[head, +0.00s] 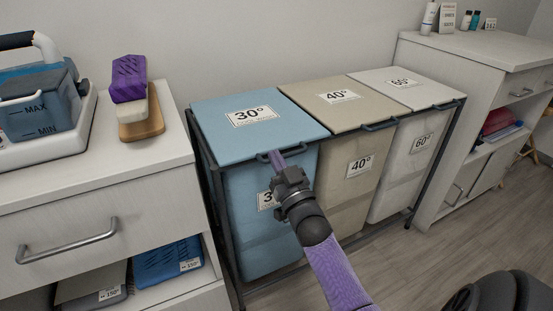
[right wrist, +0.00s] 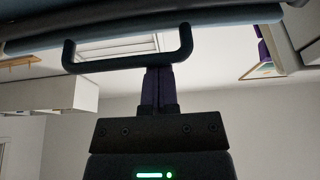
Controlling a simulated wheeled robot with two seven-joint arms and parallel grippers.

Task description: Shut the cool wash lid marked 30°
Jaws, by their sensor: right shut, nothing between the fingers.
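The blue lid marked 30° (head: 258,121) lies flat over the blue bin (head: 258,232) at the left end of the hamper, in the head view. A dark handle (head: 263,158) runs along its front edge. My right gripper (head: 278,158) is shut and empty at this handle. In the right wrist view the purple fingers (right wrist: 158,82) point up at the dark handle (right wrist: 128,64), with their tips right by its bar; I cannot tell if they touch. My left gripper is not in view.
The beige 40° lid (head: 345,115) and the white 60° lid (head: 412,92) are flat beside it. Another cabinet (head: 470,52) stands at the right. Floor is clear in front.

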